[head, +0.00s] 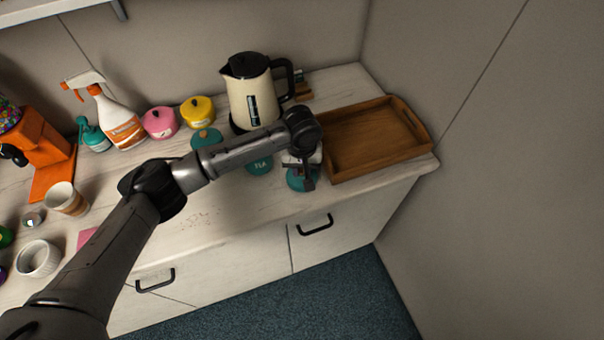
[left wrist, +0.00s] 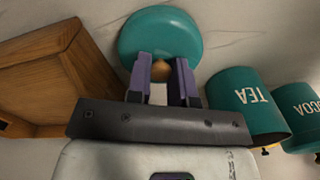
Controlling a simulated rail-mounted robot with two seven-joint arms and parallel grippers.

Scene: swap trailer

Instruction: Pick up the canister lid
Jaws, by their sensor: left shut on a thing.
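The canister lid is a round teal disc with a wooden knob. It shows in the left wrist view (left wrist: 165,32) and in the head view (head: 299,184), near the counter's front edge. My left gripper (head: 307,183) reaches down over it from above. In the left wrist view its two fingers (left wrist: 163,70) are shut on the wooden knob. I cannot tell whether the lid touches the counter. A teal TEA canister (left wrist: 245,100) and a teal COCOA canister (left wrist: 300,112) stand beside it. My right gripper is not in view.
A wooden tray (head: 378,165) lies close on the right of the lid. A cream kettle (head: 250,92) stands behind. A spray bottle (head: 120,120), pink canister (head: 160,122), yellow canister (head: 197,110) and paper cup (head: 66,198) stand left. The counter front below my forearm is mostly clear.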

